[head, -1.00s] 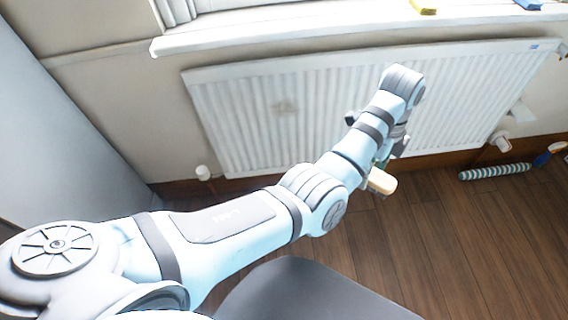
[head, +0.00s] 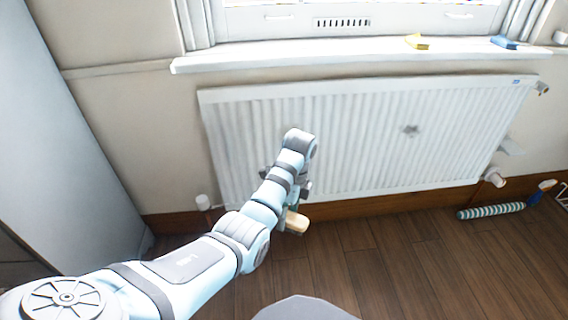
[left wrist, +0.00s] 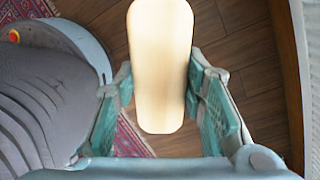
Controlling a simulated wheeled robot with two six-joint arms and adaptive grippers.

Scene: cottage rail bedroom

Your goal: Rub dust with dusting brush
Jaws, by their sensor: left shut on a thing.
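A pale wooden block, seemingly the dusting brush's handle (head: 296,221), is held in my left gripper (head: 297,204) in front of the left part of the white radiator (head: 350,150). In the left wrist view the pale handle (left wrist: 160,65) lies between the two teal fingers, which are shut on it. No bristles can be made out. A grey dust patch (head: 411,130) shows on the radiator front, right of my gripper and apart from it. My wrist covers the area where another patch showed earlier. Whether the brush touches the radiator cannot be told. My right gripper is not in view.
A yellow item (head: 416,42) and a blue item (head: 504,42) lie on the windowsill (head: 350,52). A striped roll (head: 490,211) lies on the wooden floor at right. A grey panel (head: 60,150) stands at left. The floor before the radiator's right half is clear.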

